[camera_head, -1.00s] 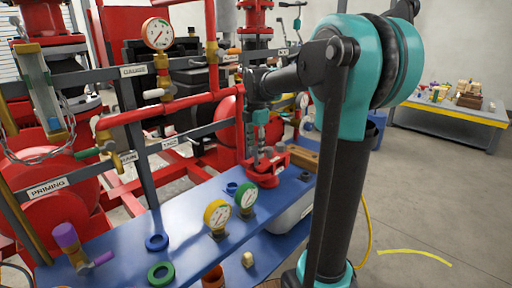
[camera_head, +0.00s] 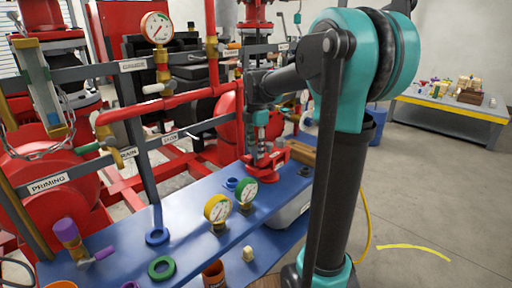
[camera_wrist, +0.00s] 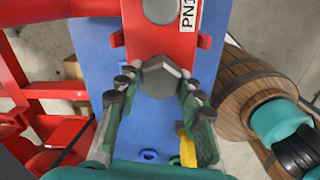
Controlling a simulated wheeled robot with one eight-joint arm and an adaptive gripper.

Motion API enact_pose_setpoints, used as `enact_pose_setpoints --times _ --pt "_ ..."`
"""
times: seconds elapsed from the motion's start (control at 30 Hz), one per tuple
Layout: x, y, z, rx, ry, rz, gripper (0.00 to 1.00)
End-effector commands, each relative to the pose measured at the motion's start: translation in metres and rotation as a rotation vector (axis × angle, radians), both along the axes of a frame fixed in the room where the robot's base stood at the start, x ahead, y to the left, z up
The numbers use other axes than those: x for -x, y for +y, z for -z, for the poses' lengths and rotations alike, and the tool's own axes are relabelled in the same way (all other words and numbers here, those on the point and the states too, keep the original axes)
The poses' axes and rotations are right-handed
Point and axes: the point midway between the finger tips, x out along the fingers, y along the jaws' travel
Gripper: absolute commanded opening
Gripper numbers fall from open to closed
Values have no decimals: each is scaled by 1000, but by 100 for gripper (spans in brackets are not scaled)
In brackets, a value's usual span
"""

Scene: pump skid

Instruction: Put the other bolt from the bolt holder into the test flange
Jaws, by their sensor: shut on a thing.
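The red test flange (camera_head: 272,165) stands on the blue bench in the head view. It fills the top middle of the wrist view (camera_wrist: 148,42), with a white label and a round grey part on it. My gripper (camera_head: 264,150) points down over the flange. In the wrist view my gripper (camera_wrist: 160,84) is shut on a grey bolt, whose hex head (camera_wrist: 162,76) shows between the fingertips at the flange's near edge. The bolt's shank is hidden beneath its head, so I cannot tell how deep it sits. I cannot make out the bolt holder clearly.
Yellow (camera_head: 217,209) and green (camera_head: 245,193) gauges stand on the blue bench (camera_head: 190,225) near the flange. A blue ring (camera_head: 157,236) and a green ring (camera_head: 161,267) lie nearer. Red pipes (camera_head: 170,103) and grey rails run behind. A wooden round thing (camera_wrist: 240,85) is at right.

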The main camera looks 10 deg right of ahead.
Motion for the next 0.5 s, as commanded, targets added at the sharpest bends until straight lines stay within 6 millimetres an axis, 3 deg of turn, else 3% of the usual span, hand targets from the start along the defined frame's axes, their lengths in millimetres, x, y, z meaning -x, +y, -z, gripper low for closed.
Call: enact_pose_setpoints --times 0.5 --pt "0 0 10 0 0 0 7"
